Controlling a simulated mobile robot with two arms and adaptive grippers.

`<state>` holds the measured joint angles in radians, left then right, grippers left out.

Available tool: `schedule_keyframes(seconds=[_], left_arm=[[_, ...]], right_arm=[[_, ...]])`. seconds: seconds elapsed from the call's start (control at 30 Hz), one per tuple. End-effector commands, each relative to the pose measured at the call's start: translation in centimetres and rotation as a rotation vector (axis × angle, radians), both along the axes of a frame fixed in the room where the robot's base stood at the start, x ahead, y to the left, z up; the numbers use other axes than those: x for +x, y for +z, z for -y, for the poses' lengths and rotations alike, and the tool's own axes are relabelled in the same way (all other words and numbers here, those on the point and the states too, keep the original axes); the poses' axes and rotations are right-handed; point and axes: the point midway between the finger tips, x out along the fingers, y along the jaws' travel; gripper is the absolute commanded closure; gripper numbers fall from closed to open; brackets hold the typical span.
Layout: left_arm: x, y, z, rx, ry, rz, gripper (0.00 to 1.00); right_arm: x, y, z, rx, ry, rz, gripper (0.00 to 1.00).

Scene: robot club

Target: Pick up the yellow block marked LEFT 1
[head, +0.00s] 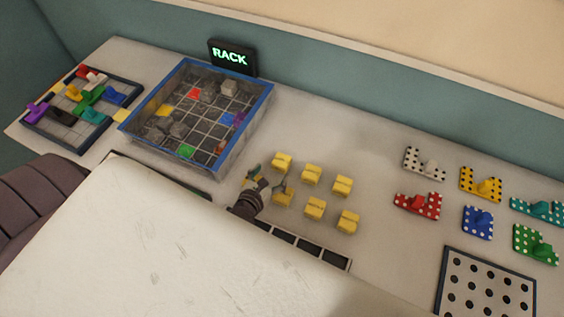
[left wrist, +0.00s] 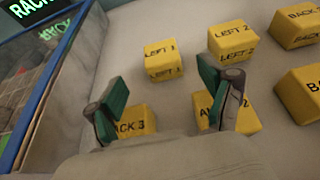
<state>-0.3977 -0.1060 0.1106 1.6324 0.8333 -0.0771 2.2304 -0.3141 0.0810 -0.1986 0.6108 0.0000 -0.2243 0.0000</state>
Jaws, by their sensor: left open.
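The yellow block marked LEFT 1 (left wrist: 164,59) sits on the table in the left wrist view, ahead of my left gripper (left wrist: 172,92) and between its fingers in the picture. In the head view it appears to be the far-left yellow block (head: 282,161) of the group. My left gripper (head: 267,180) is open and empty, with green fingertips spread apart just short of that block. The block marked LEFT 2 (left wrist: 234,40) sits to its right. A nearer block reading ACK 3 (left wrist: 138,120) is partly hidden by the left finger. My right gripper is not in view.
A blue-rimmed rack tray (head: 184,151) stands left of the blocks, its rim close to the left finger. Several more yellow blocks (head: 342,186) lie right. A slotted strip (head: 310,248) lies nearer. Coloured dotted pieces (head: 417,205) and a holed board (head: 447,270) are farther right.

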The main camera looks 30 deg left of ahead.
Motion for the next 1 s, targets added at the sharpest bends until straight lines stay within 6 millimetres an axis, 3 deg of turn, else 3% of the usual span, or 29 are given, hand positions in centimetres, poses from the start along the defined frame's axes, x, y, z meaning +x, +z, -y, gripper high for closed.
schedule_keyframes(seconds=[0.07, 0.13, 0.4, 0.47, 0.67, 0.93, 1.0], left_arm=[[1.5, -0.7, -0.1, 0.000, 0.000, 0.003, 0.19], [2.2, -0.9, -0.1, 0.001, 0.000, 0.003, 0.19], [4.4, -1.5, -0.2, 0.002, -0.002, 0.003, 0.19], [5.4, -1.7, -0.1, 0.002, -0.002, 0.003, 0.19], [7.7, -2.6, -0.2, 0.002, -0.002, 0.001, 0.19], [7.9, -2.5, -0.3, 0.003, -0.002, 0.000, 0.19], [7.9, -2.5, -0.3, 0.003, -0.002, 0.000, 0.29]], right_arm=[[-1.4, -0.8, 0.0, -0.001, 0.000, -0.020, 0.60], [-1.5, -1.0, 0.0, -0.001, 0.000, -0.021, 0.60], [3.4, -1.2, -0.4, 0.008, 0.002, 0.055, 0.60], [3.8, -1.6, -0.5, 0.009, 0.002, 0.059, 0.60], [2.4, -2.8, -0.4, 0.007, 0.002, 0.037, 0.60], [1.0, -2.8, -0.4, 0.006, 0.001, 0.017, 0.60], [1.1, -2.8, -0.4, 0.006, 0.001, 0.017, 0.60]])
